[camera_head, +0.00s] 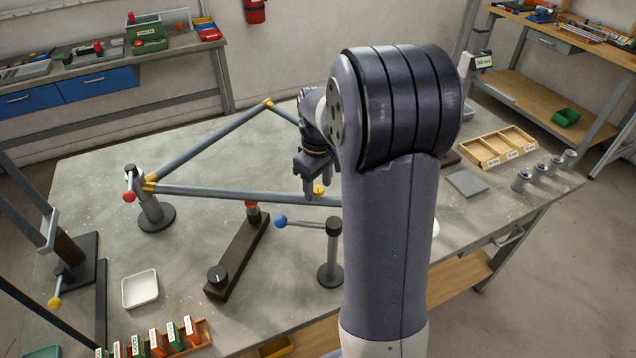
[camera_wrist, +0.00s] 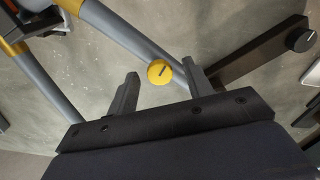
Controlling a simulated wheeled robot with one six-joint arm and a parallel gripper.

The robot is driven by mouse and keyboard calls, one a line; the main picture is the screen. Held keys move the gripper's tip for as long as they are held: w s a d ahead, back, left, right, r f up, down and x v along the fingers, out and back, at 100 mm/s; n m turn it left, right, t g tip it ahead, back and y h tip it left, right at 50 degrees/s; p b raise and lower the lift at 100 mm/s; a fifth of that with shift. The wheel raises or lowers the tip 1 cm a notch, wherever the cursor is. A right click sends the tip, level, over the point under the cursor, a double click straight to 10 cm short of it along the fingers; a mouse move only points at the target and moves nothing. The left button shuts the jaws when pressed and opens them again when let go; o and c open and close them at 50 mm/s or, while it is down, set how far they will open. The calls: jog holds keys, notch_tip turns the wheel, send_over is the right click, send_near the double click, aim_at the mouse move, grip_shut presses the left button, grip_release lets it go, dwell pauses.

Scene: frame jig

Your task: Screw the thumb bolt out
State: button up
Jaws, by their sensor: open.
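A round yellow knob with a dark line across its top, which looks like the thumb bolt (camera_wrist: 159,72), sits by the grey tube frame (camera_head: 240,194). It also shows in the head view (camera_head: 319,190), partly beside my fingers. My gripper (camera_head: 312,180) points down over the table just above the knob. In the wrist view its two dark fingers are spread, with the knob appearing between their tips and no visible contact. The bolt's shank and its seat are hidden below the knob.
A dark bar with a black knob (camera_head: 217,275) lies in front. A post with a blue-ended lever (camera_head: 330,262) stands close by. A red-handled clamp post (camera_head: 152,208) holds the frame's left corner. A white dish (camera_head: 140,290) and wooden tray (camera_head: 495,147) are farther off.

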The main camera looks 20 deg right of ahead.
aim_at(318, 189)
notch_tip(318, 189, up, 11)
jog(key=shift+b, duration=0.35)
jog(key=shift+f, duration=0.1)
dwell(0.4)
